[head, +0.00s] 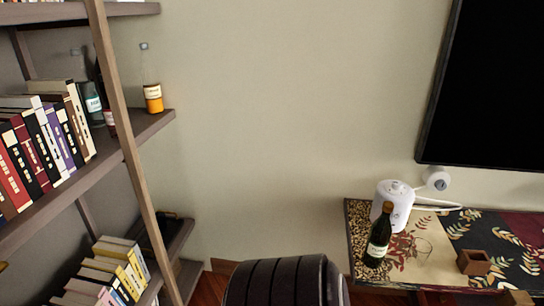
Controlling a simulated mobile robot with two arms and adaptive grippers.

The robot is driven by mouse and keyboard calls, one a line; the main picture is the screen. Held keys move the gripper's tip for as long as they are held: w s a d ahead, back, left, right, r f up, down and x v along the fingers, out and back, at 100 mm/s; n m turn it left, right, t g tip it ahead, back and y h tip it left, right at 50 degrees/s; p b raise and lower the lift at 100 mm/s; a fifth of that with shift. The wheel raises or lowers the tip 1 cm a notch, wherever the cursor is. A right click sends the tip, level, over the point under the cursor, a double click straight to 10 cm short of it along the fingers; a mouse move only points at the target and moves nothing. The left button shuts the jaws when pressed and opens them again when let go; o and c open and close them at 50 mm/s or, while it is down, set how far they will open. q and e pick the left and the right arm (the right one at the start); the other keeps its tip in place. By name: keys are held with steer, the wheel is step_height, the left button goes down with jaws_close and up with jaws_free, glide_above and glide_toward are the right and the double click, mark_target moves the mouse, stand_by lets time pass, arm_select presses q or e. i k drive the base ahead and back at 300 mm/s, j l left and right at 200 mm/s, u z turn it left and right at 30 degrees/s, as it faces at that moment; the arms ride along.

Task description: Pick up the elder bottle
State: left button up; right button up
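Several bottles are in the head view, and I cannot read which label says elder. A clear bottle with orange liquid (152,92) stands upright at the right end of the left shelf. A dark bottle with a pale label (91,104) stands on the same shelf, partly hidden by books and the wooden post. A dark green bottle (378,240) with a white label stands upright on the patterned table (413,272) at the lower right. Neither of my grippers is in view.
Books (35,145) fill much of the shelf (150,125), and a slanted wooden post (127,135) crosses its front. A white appliance (393,204) and a small brown box (473,262) are on the table. A dark ribbed rounded shape (277,282) is at bottom centre.

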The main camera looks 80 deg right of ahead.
mark_target(379, 236)
steer(key=k+z, duration=0.1)
steer(key=z, duration=0.25)
steer(key=k+j+z, duration=0.1)
steer(key=z, duration=0.3)
steer(key=k+z, duration=0.2)
steer(key=z, duration=0.15)
